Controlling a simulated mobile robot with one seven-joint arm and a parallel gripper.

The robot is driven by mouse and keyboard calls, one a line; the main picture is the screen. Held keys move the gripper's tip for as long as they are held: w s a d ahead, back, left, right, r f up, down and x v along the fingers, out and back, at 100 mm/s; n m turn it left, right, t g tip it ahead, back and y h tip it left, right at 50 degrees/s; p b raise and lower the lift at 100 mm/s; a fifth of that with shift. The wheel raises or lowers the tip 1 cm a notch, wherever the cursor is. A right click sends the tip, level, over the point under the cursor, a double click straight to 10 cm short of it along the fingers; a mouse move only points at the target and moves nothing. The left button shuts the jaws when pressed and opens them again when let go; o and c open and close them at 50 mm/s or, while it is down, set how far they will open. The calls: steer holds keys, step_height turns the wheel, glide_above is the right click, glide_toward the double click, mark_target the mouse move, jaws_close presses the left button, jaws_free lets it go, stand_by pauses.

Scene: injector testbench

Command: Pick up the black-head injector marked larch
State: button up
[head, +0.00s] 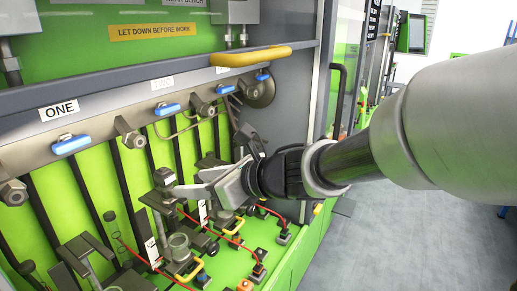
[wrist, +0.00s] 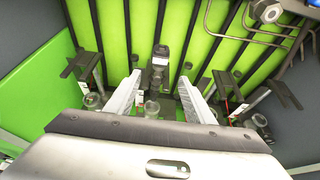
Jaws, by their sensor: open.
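My gripper (head: 188,183) is open and reaches left into the green test bench. In the wrist view its two pale fingers (wrist: 159,80) stand apart with nothing gripped. A dark-headed upright part (wrist: 160,55), likely an injector, stands just beyond and between the fingertips. In the head view a dark-headed part (head: 165,180) shows just left of the fingertips, partly covered by them. A white tag (head: 153,252) hangs lower on the bench and another tag (head: 203,212) shows under the gripper. Their words are too small to read, so I cannot tell which injector is marked larch.
A rail with blue-handled valves (head: 70,145) and a yellow handle (head: 250,56) run above my gripper. Dark brackets (head: 85,248), clear cups (wrist: 152,108) and red cables (head: 145,262) crowd the bench below. Grey floor (head: 390,240) is free at right.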

mark_target(172, 186)
steer(key=x, duration=0.6)
steer(key=shift+w+a+f, duration=0.2)
steer(key=shift+a, duration=0.1)
steer(key=shift+p+x, duration=0.45)
steer(key=shift+x, duration=2.2)
steer(key=shift+s, duration=0.1)
jaws_close()
